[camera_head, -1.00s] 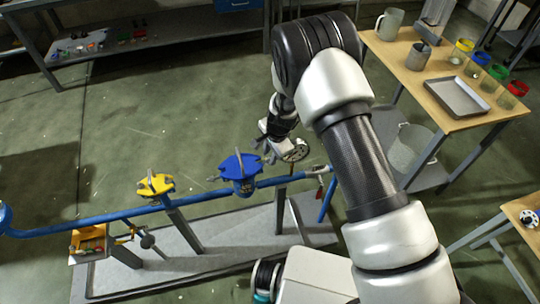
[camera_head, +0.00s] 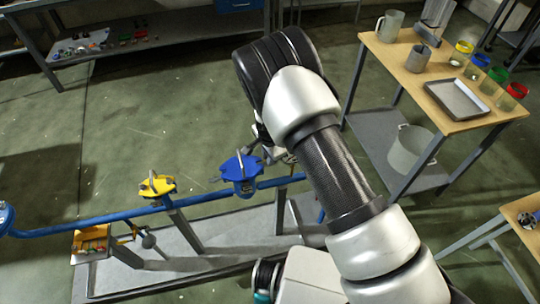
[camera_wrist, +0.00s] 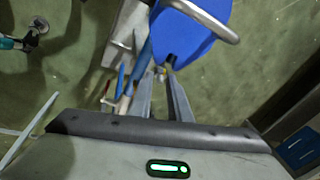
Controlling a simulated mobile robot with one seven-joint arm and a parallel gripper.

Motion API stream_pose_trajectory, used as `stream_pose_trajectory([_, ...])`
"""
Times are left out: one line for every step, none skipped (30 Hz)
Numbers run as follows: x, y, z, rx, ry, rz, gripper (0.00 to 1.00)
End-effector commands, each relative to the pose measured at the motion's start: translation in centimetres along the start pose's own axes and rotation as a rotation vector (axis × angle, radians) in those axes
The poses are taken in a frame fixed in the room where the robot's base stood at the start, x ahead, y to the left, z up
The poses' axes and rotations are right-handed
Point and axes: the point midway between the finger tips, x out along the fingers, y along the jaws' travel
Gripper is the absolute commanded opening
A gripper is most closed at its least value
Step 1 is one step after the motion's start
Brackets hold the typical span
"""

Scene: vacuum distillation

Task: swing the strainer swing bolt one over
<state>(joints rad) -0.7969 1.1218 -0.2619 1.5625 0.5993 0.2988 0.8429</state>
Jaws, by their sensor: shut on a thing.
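The strainer has a blue lugged cover (camera_head: 238,167) on the blue pipe. The cover (camera_wrist: 190,38) also shows at the top of the wrist view, with a curved metal handle (camera_wrist: 208,22) over it. My gripper (camera_wrist: 164,72) is at the edge of this cover, its two fingers close together at the tips. It is shut on a small part at the rim, apparently the swing bolt, which is mostly hidden between the fingertips. In the head view my arm covers most of the gripper, just right of the cover.
A yellow-capped fitting (camera_head: 157,185) stands on the same pipe to the left. The blue pipe (camera_head: 110,222) runs over a grey base plate. A wooden table (camera_head: 442,85) with jars and a tray (camera_head: 456,99) stands at the right. The floor behind the pipe is clear.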

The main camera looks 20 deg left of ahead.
Motion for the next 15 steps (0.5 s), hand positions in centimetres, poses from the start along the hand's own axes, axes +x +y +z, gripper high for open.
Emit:
stream_pose_trajectory([-0.03,0.20,0.23,-0.007,0.012,0.010,0.00])
stream_pose_trajectory([-0.04,0.17,0.27,-0.009,0.017,0.011,0.00])
stream_pose_trajectory([-0.04,0.14,0.30,-0.009,0.022,0.012,0.00])
stream_pose_trajectory([-0.05,0.13,0.26,-0.009,0.025,0.012,0.00])
stream_pose_trajectory([-0.04,0.12,0.23,-0.008,0.026,0.012,0.00])
stream_pose_trajectory([-0.03,0.12,0.21,-0.007,0.026,0.012,0.00])
stream_pose_trajectory([-0.02,0.13,0.20,-0.006,0.026,0.012,0.00])
stream_pose_trajectory([-0.03,0.12,0.20,-0.006,0.026,0.012,0.00])
stream_pose_trajectory([-0.03,0.12,0.21,-0.006,0.026,0.012,0.00])
stream_pose_trajectory([-0.03,0.11,0.21,-0.006,0.025,0.011,0.00])
stream_pose_trajectory([-0.04,0.11,0.21,-0.006,0.025,0.011,0.00])
stream_pose_trajectory([-0.04,0.11,0.21,-0.006,0.025,0.011,0.00])
stream_pose_trajectory([-0.04,0.11,0.21,-0.006,0.025,0.011,0.22])
stream_pose_trajectory([-0.04,0.10,0.21,-0.006,0.025,0.011,0.26])
stream_pose_trajectory([-0.05,0.08,0.21,-0.006,0.025,0.011,0.26])
